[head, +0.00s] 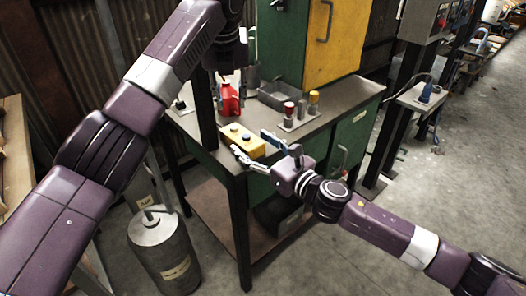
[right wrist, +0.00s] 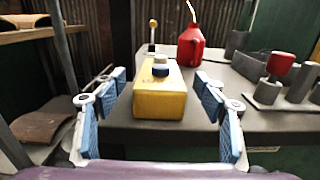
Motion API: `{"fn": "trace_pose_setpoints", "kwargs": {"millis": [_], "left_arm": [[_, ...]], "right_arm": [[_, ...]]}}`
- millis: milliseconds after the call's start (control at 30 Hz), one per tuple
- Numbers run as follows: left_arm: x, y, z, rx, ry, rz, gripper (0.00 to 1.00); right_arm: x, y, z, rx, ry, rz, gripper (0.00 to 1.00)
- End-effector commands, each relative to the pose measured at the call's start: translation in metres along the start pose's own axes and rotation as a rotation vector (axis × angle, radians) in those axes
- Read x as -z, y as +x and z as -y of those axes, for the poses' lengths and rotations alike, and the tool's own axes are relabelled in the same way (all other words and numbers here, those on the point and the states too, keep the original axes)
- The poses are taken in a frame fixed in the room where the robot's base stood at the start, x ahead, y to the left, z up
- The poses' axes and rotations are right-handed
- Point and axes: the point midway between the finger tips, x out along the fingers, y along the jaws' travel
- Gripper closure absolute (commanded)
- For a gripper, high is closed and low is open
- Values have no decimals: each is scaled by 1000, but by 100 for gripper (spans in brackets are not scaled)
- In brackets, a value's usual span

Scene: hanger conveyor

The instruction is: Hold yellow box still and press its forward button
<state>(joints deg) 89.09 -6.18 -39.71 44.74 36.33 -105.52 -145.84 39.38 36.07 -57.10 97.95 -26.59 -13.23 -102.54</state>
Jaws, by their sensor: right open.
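The yellow box (head: 240,141) sits near the front edge of the workbench, with two small dark-topped buttons in a row on its top. In the right wrist view the yellow box (right wrist: 160,102) stands centred between my right gripper's spread fingers, its near end facing me. My right gripper (head: 254,146) is open, at the box's near end; no clear contact shows. My left gripper (head: 236,62) is above the back of the bench; its fingers are hidden or too dark to make out.
A red oil can (head: 229,100) stands behind the box. A rack with red and yellow-topped cylinders (head: 298,112) is to its right. A dark post (head: 205,112) rises at the bench's left. A green and yellow cabinet (head: 282,42) stands at the back.

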Motion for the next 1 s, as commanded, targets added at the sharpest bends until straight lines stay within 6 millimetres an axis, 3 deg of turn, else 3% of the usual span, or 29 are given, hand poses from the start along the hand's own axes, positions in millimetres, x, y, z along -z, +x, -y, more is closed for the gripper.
{"fn": "trace_pose_setpoints", "kwargs": {"millis": [200, 533, 1000], "left_arm": [[0, 0, 0, 0, 0, 0, 71], [0, 0, 0, 0, 0, 0, 71], [0, 0, 0, 0, 0, 0, 73]], "right_arm": [[0, 21, 0, 1, 2, 1, 35], [0, 24, 0, 1, 2, 0, 36], [0, 23, 1, 1, 2, 0, 84]]}}
